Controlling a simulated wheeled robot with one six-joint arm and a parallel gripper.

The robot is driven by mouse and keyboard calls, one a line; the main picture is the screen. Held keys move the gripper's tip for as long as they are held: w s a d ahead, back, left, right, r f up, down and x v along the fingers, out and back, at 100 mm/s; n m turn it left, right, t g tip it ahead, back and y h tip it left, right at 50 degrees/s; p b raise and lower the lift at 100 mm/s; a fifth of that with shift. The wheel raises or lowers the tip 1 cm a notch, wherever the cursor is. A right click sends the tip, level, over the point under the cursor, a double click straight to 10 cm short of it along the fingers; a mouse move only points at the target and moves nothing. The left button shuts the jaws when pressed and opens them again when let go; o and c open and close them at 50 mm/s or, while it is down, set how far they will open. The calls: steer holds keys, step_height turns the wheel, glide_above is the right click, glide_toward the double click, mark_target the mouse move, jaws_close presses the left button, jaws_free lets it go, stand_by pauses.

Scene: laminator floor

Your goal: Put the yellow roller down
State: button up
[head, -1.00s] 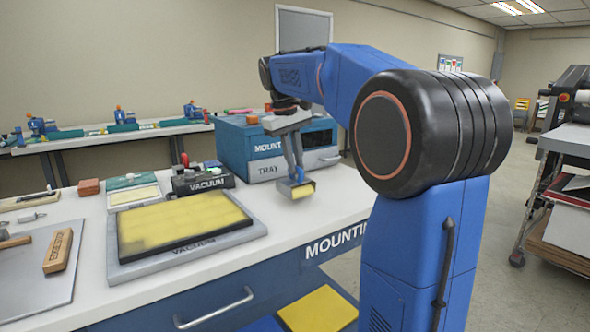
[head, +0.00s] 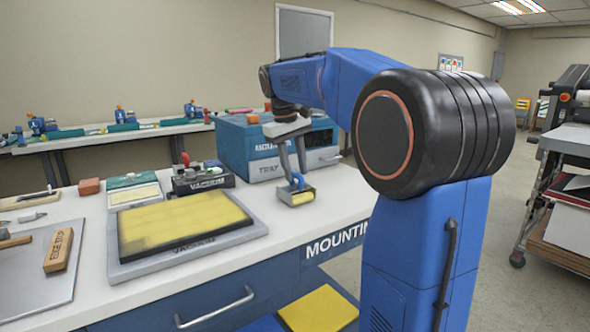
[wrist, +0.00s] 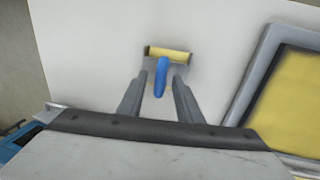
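The yellow roller (head: 301,198) rests on the white bench top, in front of the blue mounting box. Its blue handle (head: 297,181) points up toward my gripper. My gripper (head: 294,172) is above it with its fingers spread. In the wrist view, the yellow roller (wrist: 170,53) lies beyond the fingertips, and the blue handle stands between the two fingers of my gripper (wrist: 160,82). A gap shows on each side of the handle.
The grey vacuum board (head: 255,232) with its yellow sheet lies left of the roller. The blue box (head: 235,140) marked TRAY stands behind. A vacuum unit (head: 204,178) is at the back left. White bench top is clear around the roller.

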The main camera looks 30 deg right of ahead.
mark_target(288, 189)
step_height(288, 189, up, 12)
steer(key=a, duration=0.2)
steer(key=shift+a, duration=0.2)
steer(key=shift+f, duration=0.15)
steer(key=s+a+f+t, duration=0.1)
steer(key=s+a+f, duration=0.3)
steer(key=s+f, duration=0.6)
steer(key=s+a+f+t+y, duration=0.1)
steer(key=s+a+f, duration=0.3)
steer(key=s+f, duration=0.6)
steer(key=s+a+f+t+y, duration=0.1)
steer(key=s+a+f, duration=0.4)
steer(key=s+f, duration=0.5)
step_height(288, 189, down, 2)
steer(key=shift+f+t, duration=0.25)
steer(key=shift+t, duration=0.65)
steer(key=shift+o, duration=0.4)
